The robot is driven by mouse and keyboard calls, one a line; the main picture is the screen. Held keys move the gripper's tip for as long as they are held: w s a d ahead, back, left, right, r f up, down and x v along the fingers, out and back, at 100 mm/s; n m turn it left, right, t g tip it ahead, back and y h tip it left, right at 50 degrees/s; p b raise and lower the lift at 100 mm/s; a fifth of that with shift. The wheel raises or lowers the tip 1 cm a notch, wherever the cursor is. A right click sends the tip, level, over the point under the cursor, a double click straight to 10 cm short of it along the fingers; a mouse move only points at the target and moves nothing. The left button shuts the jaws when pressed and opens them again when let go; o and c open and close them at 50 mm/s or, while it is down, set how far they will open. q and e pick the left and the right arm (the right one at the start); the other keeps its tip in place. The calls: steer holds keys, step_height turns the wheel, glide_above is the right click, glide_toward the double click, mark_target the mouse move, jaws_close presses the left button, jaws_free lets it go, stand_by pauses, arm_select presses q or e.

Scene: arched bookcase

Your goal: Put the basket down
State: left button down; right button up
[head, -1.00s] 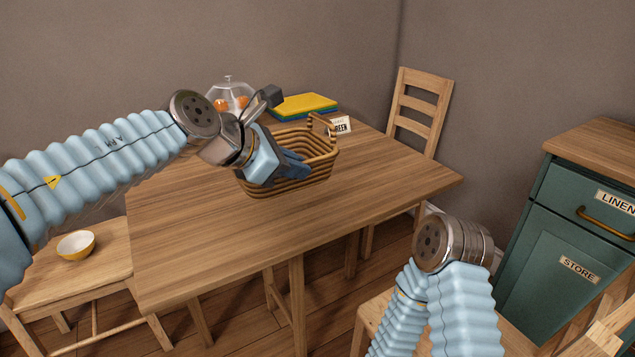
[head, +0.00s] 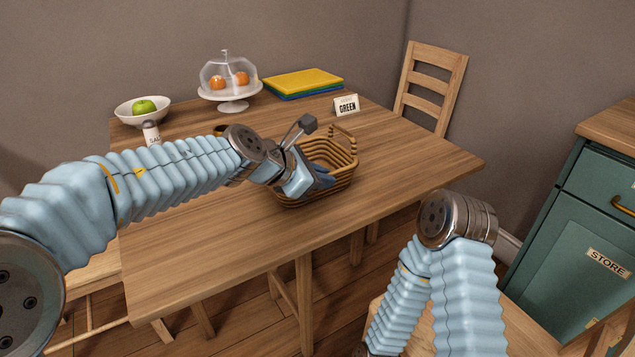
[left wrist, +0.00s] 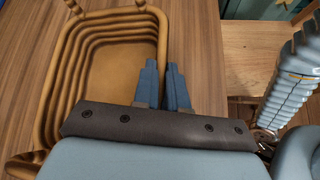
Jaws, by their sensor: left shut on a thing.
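The brown wicker basket (head: 343,160), with an upright loop handle, is over the right half of the wooden table (head: 230,240). It looks level and very close to the tabletop; I cannot tell if its base touches. My left gripper (head: 322,180) is shut on the basket's near rim. In the left wrist view, the blue fingers of this gripper (left wrist: 164,80) are at the right wall of the basket (left wrist: 110,75), whose inside looks empty. My right arm is folded low at the right, and its fingers are not visible.
A glass-domed stand with oranges (head: 230,85), yellow and blue books (head: 303,82), a GREEN sign (head: 346,104), a bowl with a green apple (head: 140,112) and a salt shaker (head: 151,134) stand along the back. The table's front and right are clear. A chair (head: 430,85) stands behind.

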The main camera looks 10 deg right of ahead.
arm_select(q)
steer(key=c, duration=1.2)
jaws_free()
steer(key=p+v, duration=0.1)
steer(key=v, duration=1.1)
